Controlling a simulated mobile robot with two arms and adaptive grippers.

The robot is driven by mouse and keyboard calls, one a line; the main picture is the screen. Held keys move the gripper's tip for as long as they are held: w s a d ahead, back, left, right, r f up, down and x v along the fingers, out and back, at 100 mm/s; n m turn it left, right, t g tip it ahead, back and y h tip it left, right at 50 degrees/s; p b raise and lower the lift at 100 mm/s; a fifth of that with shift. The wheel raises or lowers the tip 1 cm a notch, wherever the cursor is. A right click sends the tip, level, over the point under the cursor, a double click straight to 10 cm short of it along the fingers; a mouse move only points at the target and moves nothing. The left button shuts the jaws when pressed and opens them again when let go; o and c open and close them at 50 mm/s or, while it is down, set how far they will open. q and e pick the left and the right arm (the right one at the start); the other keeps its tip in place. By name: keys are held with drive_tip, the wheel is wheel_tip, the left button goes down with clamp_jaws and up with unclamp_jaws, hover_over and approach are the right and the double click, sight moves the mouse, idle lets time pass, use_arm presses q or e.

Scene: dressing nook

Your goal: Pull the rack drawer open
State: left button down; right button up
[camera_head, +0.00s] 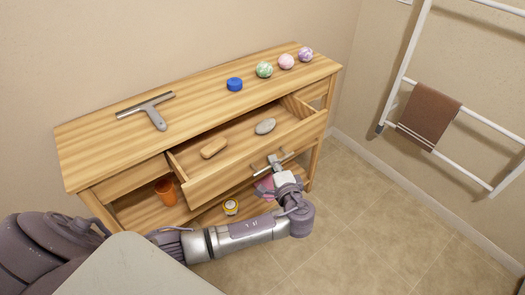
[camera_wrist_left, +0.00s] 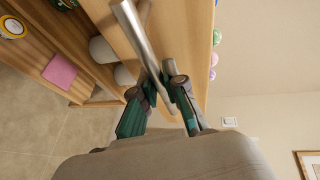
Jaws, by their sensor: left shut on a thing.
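The rack drawer (camera_head: 233,167) stands pulled out from the wooden rack (camera_head: 95,138) in the head view. A brush-like tan block (camera_head: 214,147) and a grey stone (camera_head: 265,126) lie inside it. My left gripper (camera_head: 276,166) is at the drawer's front and is shut on the metal bar handle (camera_head: 262,171). In the left wrist view the fingers of the left gripper (camera_wrist_left: 162,92) close around the handle bar (camera_wrist_left: 138,40). My right gripper is not in view.
A towel ladder (camera_head: 402,75) leans right. Floor ahead is clear.

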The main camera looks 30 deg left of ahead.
use_arm(q)
drive_tip(key=shift+s+d, duration=0.25)
drive_tip(key=shift+d, duration=0.4)
drive_tip(key=shift+s+d, duration=0.3)
drive_tip(key=shift+d, duration=0.35)
drive_tip(key=shift+s+d, duration=0.25)
drive_tip(key=shift+d, duration=0.4)
drive_tip(key=c, duration=1.2)
unclamp_jaws()
drive_tip(key=v, duration=1.2)
